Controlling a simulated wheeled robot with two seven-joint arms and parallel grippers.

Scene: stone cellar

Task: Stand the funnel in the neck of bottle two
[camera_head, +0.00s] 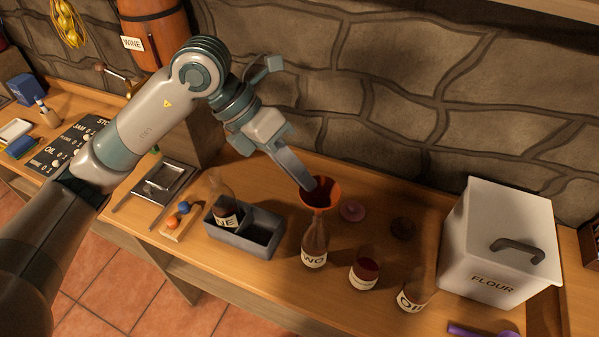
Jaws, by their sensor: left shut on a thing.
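The orange funnel (321,197) is upright, directly over the neck of a clear bottle (315,243) whose label reads "WO", bottle two. The bottle stands upright on the wooden counter. My left gripper (308,183) comes down from the upper left and is shut on the funnel at its rim. The funnel's lower end meets the bottle's neck in the picture; I cannot tell whether its stem is inside or just above. My right gripper is not in view.
A grey two-compartment crate (232,239) holds a bottle labelled "NE" (224,208) on its left side. A red-filled vessel (364,270), an oil bottle (411,295) and a white flour bin (497,240) stand to the right. A pink disc (352,211) lies behind bottle two.

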